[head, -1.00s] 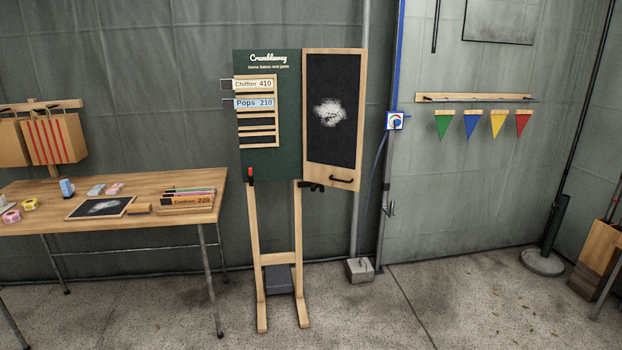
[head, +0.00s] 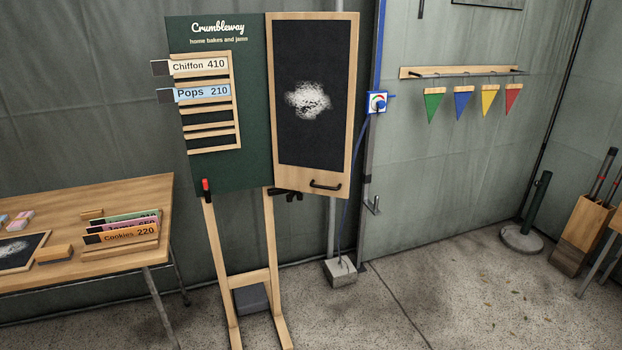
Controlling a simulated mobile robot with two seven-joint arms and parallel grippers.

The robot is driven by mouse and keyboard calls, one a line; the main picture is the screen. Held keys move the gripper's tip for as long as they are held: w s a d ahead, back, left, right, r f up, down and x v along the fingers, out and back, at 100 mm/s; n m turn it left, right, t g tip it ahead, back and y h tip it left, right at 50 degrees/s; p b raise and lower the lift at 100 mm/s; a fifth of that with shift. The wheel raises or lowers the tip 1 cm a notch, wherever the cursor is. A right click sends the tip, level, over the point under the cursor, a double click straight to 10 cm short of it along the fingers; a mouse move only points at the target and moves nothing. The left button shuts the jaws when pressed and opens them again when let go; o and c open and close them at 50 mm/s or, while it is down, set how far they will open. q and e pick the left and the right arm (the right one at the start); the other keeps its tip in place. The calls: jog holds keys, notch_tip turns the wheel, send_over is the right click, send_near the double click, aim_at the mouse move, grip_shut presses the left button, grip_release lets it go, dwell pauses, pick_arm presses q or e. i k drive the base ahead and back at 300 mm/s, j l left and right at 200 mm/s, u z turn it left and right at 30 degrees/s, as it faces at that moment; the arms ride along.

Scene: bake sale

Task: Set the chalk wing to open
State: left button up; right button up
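The chalk wing (head: 328,100) is a wood-framed black panel with a white chalk smudge, in the middle of the head view. It is joined along its left edge to the green Crumbleway board (head: 256,160) and swung out to the board's right. Its exact angle to the board is hard to tell. A black handle (head: 325,186) is on the wing's lower rail. Neither of my grippers shows in the head view.
The green board stands on wooden legs (head: 276,250). A wooden table (head: 110,199) with price slats (head: 122,237) is at the left. A grey weight block (head: 340,272) stands right of the legs. Pennants (head: 463,105) hang at the right. The floor (head: 460,290) at the front right is clear.

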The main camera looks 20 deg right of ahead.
aim_at(312, 57)
jog(key=i, duration=1.15)
jog(key=i+z, duration=0.35)
jog(key=k, duration=0.1)
